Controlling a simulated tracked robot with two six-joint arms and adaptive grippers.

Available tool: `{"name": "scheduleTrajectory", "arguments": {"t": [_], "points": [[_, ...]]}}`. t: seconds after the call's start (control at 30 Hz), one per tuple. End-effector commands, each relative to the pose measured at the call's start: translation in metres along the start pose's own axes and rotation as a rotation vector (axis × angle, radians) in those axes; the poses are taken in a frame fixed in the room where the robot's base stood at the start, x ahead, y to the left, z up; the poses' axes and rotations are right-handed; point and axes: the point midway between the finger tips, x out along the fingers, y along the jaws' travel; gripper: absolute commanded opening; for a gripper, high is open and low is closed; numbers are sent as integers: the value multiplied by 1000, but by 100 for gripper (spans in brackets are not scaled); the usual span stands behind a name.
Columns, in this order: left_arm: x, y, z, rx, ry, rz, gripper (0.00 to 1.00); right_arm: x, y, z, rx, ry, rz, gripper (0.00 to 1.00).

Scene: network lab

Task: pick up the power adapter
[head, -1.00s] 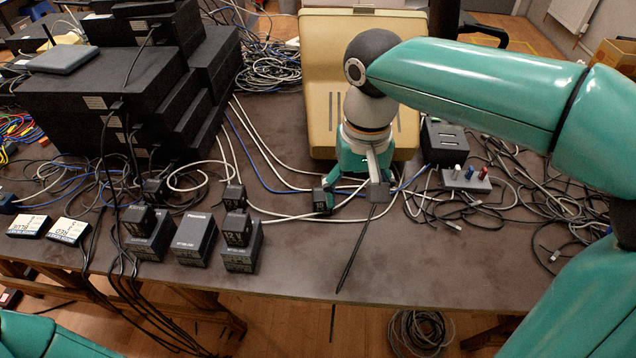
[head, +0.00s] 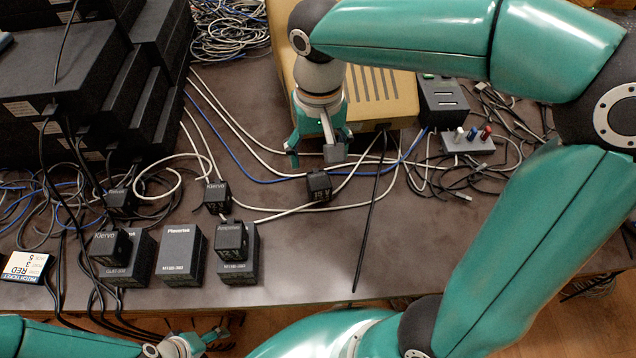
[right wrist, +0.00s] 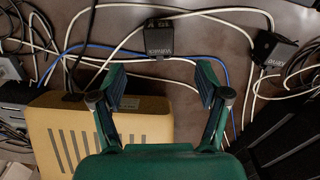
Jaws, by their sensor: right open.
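Several small black power adapters are in view; which one the task names is not marked. One black power adapter (head: 319,187) lies alone on the table in front of the beige box, among white and blue cables. My right gripper (head: 313,150) is open and empty, just behind and slightly left of it in the head view. In the right wrist view the same adapter (right wrist: 160,37) lies beyond and between the open fingertips (right wrist: 161,82), apart from them. My left gripper (head: 207,340) shows partly at the bottom edge; its jaw state is unclear.
The beige box (head: 385,100) stands behind the adapter. Another adapter (head: 217,196) lies to the left, with larger black power bricks (head: 181,255) near the front. Stacked black devices (head: 60,80) fill the back left. The table's front right is mostly clear, except for a black cable tie (head: 370,220).

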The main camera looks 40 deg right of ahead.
Motion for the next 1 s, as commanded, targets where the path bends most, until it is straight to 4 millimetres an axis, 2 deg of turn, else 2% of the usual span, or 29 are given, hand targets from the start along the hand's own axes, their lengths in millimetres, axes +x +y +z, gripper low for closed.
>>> {"name": "scheduleTrajectory", "arguments": {"t": [0.03, 0.2, 0.47, 0.8, 1.0], "points": [[4, -2, 0, 0, 0, 0, 70, 14, 1, 0, 0, -4, 3, 75], [9, -3, 0, 0, 0, 0, 70, 42, 0, 0, 0, -2, 2, 75], [11, -4, 0, 0, 1, 0, 70, 58, -1, -1, -3, -1, 1, 75], [18, -6, 0, 0, 1, 0, 70, 101, 0, -7, -5, -1, 1, 75], [18, -6, 0, 0, 1, 0, 70, 105, -1, -8, -5, 1, 0, 75]]}}
